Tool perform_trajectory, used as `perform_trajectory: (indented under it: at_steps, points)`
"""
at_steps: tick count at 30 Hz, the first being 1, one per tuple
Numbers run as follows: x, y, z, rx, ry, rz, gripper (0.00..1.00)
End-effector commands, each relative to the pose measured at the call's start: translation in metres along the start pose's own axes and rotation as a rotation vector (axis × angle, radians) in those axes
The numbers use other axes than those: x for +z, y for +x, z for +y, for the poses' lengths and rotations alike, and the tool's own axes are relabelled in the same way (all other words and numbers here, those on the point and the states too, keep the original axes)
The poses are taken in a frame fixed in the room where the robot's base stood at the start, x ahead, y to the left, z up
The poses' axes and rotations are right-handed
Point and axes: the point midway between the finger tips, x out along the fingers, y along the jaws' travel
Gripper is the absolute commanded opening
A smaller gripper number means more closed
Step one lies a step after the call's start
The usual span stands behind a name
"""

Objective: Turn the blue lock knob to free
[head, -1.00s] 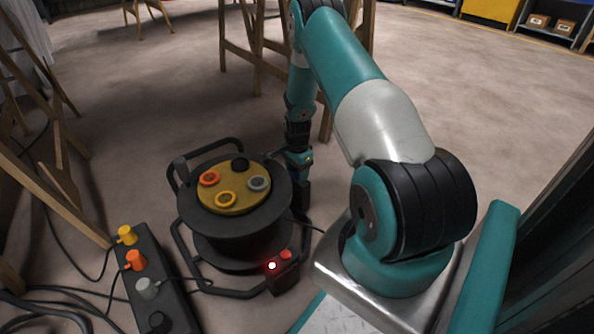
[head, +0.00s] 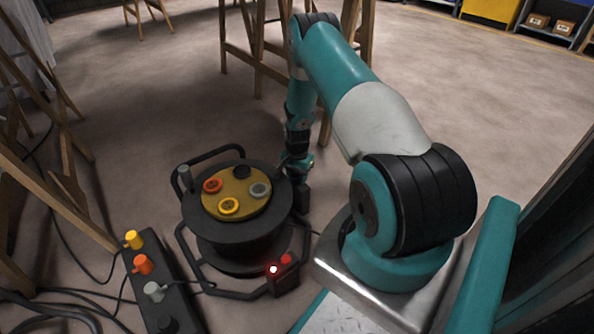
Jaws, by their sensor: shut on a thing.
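The cable reel (head: 236,228) is a black drum in a black tube frame, standing on the floor left of my arm. Its tan top plate (head: 236,196) carries orange, yellow, grey and black sockets. My gripper (head: 303,198) points down at the reel's right side, beside the drum. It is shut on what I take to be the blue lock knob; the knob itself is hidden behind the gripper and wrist. A small box (head: 284,282) at the reel's front foot has a glowing red lamp (head: 273,269) and a red button (head: 286,259).
A black strip (head: 150,290) with yellow, orange and grey plugs lies at the lower left, with cables (head: 50,308) around it. Wooden trestle legs (head: 50,190) stand left, and more trestle legs (head: 258,50) stand behind the reel. Open floor (head: 470,95) lies at the right back.

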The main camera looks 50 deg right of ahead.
Motion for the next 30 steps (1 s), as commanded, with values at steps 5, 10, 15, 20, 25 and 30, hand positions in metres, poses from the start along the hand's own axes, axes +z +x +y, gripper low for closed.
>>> perform_trajectory:
  at_steps: [5,10,15,20,25,30]
  points:
    - [0.0005,-0.0030,0.0002,0.001,-0.161,-0.001,0.15]
    - [0.0003,-0.0023,-0.0001,0.000,-0.297,-0.001,0.15]
    - [0.0001,-0.0017,-0.0003,-0.001,-0.401,0.000,0.15]
    - [0.0000,-0.0010,-0.0005,-0.001,-0.469,0.000,0.15]
    - [0.0001,-0.0004,-0.0004,-0.001,-0.508,0.000,0.15]
    - [0.0001,0.0000,-0.0005,-0.001,-0.521,0.000,0.15]
